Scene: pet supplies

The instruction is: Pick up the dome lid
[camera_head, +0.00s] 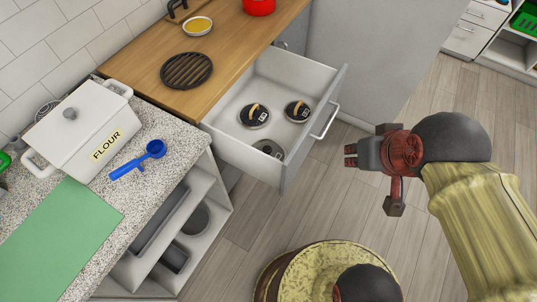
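Two round, pale-rimmed lid-like pieces with black tops and tan handles lie in the open white drawer: a left one (254,115) and a right one (297,111). A dark round piece (268,149) lies nearer the drawer's front, partly hidden by its wall. I cannot tell for sure which of these is the dome lid. My gripper (350,155) is in the air to the right of the drawer, apart from everything, with its fingertips pointing left. Nothing shows between its fingers, but their opening is too small to judge.
The drawer (327,95) juts out below the wooden counter (225,45), its handle (325,122) facing right. A black trivet (187,70), yellow-filled bowl (198,26), flour box (80,125) and blue scoop (138,160) sit on the counters. Floor (300,205) right of the drawer is clear.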

